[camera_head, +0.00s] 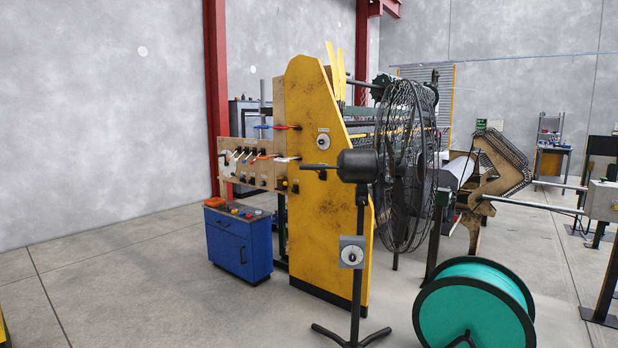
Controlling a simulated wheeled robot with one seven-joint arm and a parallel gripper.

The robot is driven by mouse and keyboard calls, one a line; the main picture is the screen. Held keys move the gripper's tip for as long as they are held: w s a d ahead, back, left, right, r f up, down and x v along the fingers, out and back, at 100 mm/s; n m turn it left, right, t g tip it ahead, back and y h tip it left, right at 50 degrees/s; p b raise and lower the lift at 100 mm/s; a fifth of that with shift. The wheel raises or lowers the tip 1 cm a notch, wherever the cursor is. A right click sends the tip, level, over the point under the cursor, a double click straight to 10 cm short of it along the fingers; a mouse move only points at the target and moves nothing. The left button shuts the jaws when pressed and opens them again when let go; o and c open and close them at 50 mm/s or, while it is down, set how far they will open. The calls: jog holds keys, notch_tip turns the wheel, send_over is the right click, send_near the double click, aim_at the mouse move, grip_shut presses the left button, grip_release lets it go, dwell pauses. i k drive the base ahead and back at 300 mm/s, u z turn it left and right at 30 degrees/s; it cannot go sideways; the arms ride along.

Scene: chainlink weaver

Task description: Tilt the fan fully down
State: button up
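The fan shows right of the middle in the head view. Its round black wire cage (407,165) is seen nearly edge-on and looks close to upright. The dark motor housing (357,165) sits behind the cage, on its left, and looks about level. A thin black stand (358,270) with splayed feet holds it up from the floor. A grey box with a round knob (352,252) is fixed on the stand. My gripper is not in view.
A yellow machine (322,225) stands right behind the fan. A blue cabinet (240,243) is to its left. A teal spool (474,310) stands close on the right of the stand, low in front.

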aim_at(361, 167)
jog(key=z, duration=0.25)
jog(key=k, duration=0.2)
jog(key=u, duration=1.1)
jog(key=i, duration=1.15)
jog(key=u, duration=0.55)
jog(key=i, duration=1.15)
jog(key=z, duration=0.55)
jog(key=i, duration=0.9)
jog(key=z, duration=0.45)
